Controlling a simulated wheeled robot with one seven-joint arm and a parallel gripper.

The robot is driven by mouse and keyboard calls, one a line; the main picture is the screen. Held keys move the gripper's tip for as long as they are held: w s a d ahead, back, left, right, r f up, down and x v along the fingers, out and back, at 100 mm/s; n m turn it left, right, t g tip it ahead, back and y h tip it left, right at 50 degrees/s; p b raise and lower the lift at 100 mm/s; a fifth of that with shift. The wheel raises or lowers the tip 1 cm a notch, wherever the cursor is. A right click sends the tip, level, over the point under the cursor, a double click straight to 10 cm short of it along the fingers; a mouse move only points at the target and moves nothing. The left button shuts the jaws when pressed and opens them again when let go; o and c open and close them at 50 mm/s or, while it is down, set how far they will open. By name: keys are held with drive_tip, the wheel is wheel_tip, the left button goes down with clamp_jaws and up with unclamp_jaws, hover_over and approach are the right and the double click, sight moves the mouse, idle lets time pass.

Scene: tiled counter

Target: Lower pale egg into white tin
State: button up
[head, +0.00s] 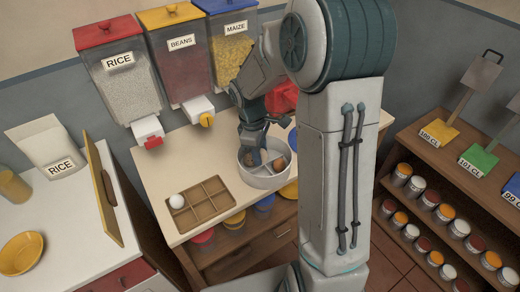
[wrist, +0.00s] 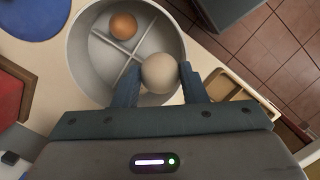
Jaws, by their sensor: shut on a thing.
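The white tin (head: 266,180) is round and stands on the counter. In the wrist view the tin (wrist: 84,62) shows a cross-shaped divider, with a brown egg (wrist: 123,25) in one compartment. My gripper (head: 252,157) points down at the left part of the tin's mouth. In the wrist view my gripper (wrist: 158,80) is shut on the pale egg (wrist: 160,72), one finger on each side. The egg covers part of the divider and the tin's near side. How far it is above the tin floor I cannot tell.
A wooden compartment tray (head: 207,207) lies left of the tin, with a white egg (head: 176,201) in its left corner. Dispensers for rice (head: 120,80), beans (head: 183,58) and maize (head: 230,55) hang behind. A red object (head: 283,98) stands behind the tin.

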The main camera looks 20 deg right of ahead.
drive_tip(key=shift+f+b, duration=1.25)
drive_tip(key=shift+f, duration=0.7)
drive_tip(key=shift+f+b, duration=1.05)
drive_tip(key=shift+f, duration=0.45)
drive_tip(key=o, duration=0.7)
